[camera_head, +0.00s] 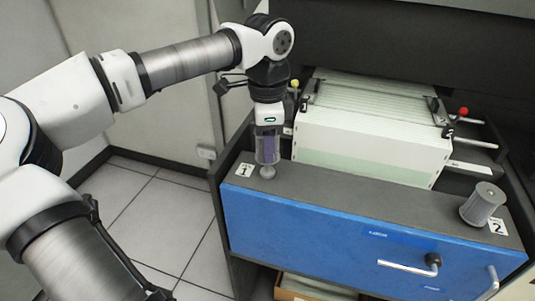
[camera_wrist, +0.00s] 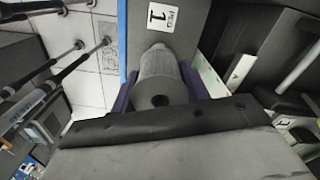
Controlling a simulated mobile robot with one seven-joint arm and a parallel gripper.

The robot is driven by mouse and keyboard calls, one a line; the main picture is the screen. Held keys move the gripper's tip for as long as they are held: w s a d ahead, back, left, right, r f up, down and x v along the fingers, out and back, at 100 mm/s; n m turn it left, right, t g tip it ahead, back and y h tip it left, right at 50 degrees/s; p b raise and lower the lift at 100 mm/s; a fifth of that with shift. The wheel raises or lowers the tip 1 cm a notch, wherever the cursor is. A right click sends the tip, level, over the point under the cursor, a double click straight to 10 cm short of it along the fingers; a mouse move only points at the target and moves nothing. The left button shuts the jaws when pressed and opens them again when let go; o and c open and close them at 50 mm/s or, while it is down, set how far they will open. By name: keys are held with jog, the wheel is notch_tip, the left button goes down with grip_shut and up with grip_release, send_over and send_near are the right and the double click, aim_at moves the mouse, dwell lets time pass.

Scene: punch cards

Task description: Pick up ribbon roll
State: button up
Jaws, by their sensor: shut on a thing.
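My gripper (camera_head: 267,156) points down over the spot labelled 1 at the left end of the dark ledge. It is shut on a grey ribbon roll, which shows in the wrist view (camera_wrist: 162,66) as an upright cylinder with a dark hole in its top, between the purple fingers. In the head view the fingers mostly hide this roll. A small pale round piece (camera_head: 268,172) shows just below the fingers; I cannot tell if it is the roll's lower end or a peg. A second grey roll (camera_head: 482,204) stands at label 2 on the right.
The ledge tops a blue-fronted cabinet (camera_head: 320,232) with metal handles. Behind it stands a long stack of pale cards (camera_head: 360,150), with levers bearing yellow and red knobs beside it. The ledge between labels 1 and 2 is clear.

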notch_tip(320, 180, up, 16)
jog(key=shift+b, duration=0.45)
jog(key=shift+r, duration=0.2)
jog(key=shift+r+p, duration=2.85)
jog(key=shift+p, duration=0.4)
